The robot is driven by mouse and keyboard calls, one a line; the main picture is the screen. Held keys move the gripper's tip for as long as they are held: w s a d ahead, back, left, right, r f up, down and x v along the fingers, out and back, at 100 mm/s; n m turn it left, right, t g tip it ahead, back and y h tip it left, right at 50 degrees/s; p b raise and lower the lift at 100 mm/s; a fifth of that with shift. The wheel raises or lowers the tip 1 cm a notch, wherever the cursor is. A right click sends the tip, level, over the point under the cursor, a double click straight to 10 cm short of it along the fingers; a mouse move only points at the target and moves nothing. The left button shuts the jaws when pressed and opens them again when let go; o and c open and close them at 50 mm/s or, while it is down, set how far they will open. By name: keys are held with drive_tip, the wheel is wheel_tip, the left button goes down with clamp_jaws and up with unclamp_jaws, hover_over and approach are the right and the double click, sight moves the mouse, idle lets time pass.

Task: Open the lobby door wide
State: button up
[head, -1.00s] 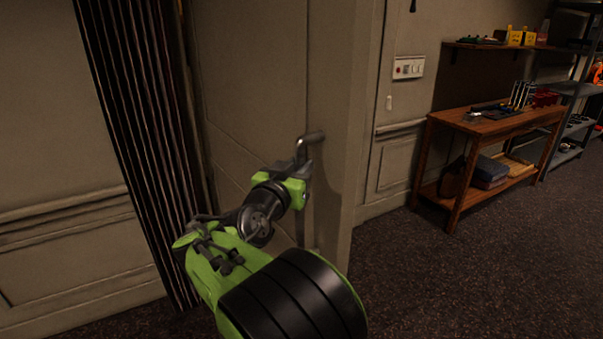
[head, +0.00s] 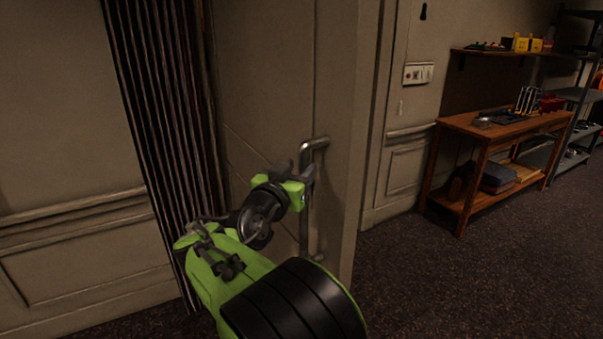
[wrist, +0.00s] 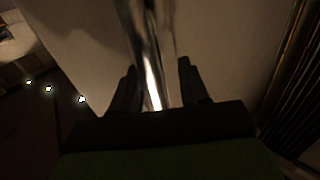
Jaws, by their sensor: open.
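The lobby door (head: 265,90) is a beige panel in the middle of the head view. It stands open at an angle, its free edge turned toward the right and room showing beyond it. A metal vertical bar handle (head: 304,232) is fixed near that edge. My gripper (head: 308,174) is at the upper part of the bar. In the wrist view the shiny handle (wrist: 150,60) runs between the two dark fingers of my gripper (wrist: 158,82), which are apart with gaps beside the bar. Contact cannot be told.
A dark pleated curtain (head: 160,130) hangs left of the door, near my arm. A wooden table (head: 470,124) with items on it stands at the right wall, beside a metal shelf rack (head: 578,95). The dark carpet (head: 470,285) right of the door is clear.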

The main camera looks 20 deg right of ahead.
drive_tip(key=shift+o, duration=0.3)
drive_tip(key=shift+w+a+f, duration=0.1)
drive_tip(key=shift+a, duration=0.1)
drive_tip(key=shift+d, duration=0.1)
drive_tip(key=v, duration=1.6)
drive_tip(key=shift+d, duration=0.15)
